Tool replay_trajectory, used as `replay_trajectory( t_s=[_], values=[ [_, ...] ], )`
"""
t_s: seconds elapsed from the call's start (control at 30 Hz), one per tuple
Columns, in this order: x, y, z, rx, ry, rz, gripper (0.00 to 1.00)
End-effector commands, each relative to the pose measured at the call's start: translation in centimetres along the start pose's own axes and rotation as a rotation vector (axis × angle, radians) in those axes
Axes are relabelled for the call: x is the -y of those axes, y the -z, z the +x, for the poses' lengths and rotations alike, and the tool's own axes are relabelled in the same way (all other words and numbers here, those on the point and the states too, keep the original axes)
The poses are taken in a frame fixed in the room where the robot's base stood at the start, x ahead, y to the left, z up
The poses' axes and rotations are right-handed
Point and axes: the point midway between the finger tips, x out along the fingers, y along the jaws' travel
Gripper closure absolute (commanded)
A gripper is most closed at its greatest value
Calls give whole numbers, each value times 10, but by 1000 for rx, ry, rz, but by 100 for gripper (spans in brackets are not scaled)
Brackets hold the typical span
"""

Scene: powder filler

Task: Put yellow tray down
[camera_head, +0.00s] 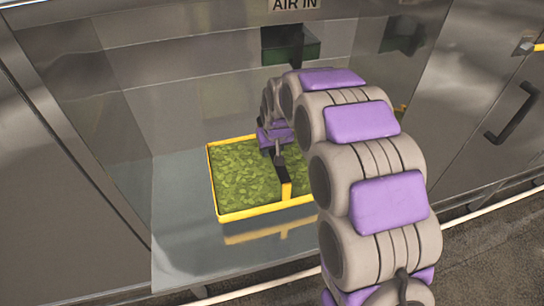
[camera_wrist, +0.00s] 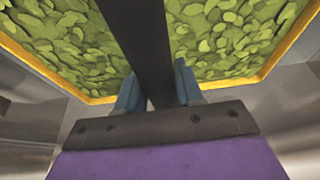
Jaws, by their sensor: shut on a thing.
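The yellow tray (camera_head: 262,211) is a shallow square filled with green leaf-like pieces (camera_head: 240,175). It is inside the steel cabinet, over the shiny floor plate. A gap between its front edge and its reflection suggests it hangs slightly above the plate; contact is not clear. A dark bar handle (camera_wrist: 140,40) crosses the tray, with a yellow upright at its near end (camera_head: 286,190). My gripper (camera_head: 279,157) is over the tray's middle, shut on the handle. In the wrist view its two blue-grey fingers (camera_wrist: 158,88) sit either side of the bar, and the tray's rim (camera_wrist: 40,67) shows beyond.
The steel floor plate (camera_head: 180,240) is bare left of and in front of the tray. Cabinet walls stand left and behind. A dark green box (camera_head: 290,45) under the "AIR IN" label is at the back. A door with a black handle (camera_head: 512,113) is at right.

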Motion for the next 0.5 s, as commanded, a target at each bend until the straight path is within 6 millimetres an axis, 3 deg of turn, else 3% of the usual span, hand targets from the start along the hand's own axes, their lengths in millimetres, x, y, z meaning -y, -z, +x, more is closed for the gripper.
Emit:
replay_trajectory(
  t_s=[0.23, 0.5],
  values=[
    [0, -10, 31, 0, 0, 0, 100],
    [0, -10, 32, -4, 0, 1, 100]
  ],
)
